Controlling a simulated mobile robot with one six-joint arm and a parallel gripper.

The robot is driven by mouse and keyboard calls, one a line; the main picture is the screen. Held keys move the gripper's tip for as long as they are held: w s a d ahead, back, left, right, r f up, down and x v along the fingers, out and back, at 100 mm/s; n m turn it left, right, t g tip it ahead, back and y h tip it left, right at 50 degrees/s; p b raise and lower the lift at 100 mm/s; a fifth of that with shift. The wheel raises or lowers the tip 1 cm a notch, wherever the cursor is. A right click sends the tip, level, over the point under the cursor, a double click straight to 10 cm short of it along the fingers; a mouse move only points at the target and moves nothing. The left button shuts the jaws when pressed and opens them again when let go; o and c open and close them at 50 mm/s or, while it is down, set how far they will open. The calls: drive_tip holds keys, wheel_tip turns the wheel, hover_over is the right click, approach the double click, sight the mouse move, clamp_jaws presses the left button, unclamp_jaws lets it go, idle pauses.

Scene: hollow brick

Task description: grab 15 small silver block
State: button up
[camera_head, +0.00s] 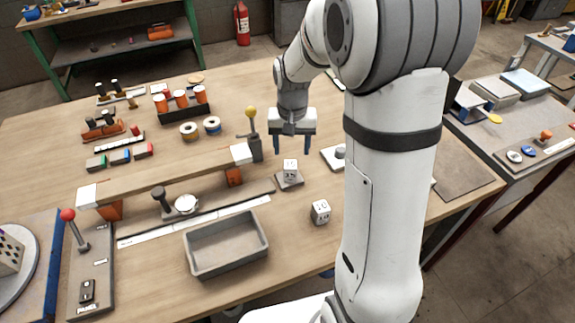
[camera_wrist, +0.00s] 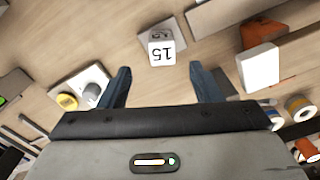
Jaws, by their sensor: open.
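A small pale silver-white block (camera_head: 290,168) stands on or against a small grey plate (camera_head: 289,183) near the middle of the table. In the wrist view a block (camera_wrist: 161,50) marked "15" appears beyond the fingertips, roughly centred between them; its position fits this same block. My gripper (camera_head: 292,145) points down just above and behind the block in the head view. Its two dark blue fingers are spread with nothing between them, as the wrist view also shows (camera_wrist: 161,85). A second similar block (camera_head: 320,212) sits on the table nearer the front; its marking is too small to read.
A raised wooden bar with white ends (camera_head: 165,183) and orange supports stands left of my gripper. A grey open tray (camera_head: 227,263) lies at front. A lever with a yellow knob (camera_head: 251,113) stands close left. A grey-cylinder fixture (camera_head: 333,160) is at right.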

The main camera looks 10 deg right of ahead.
sight(290, 164)
wheel_tip(290, 164, down, 8)
drive_tip(key=shift+a, duration=0.15)
idle(0.3)
clamp_jaws()
idle(0.5)
drive_tip(key=shift+w+r, duration=0.1)
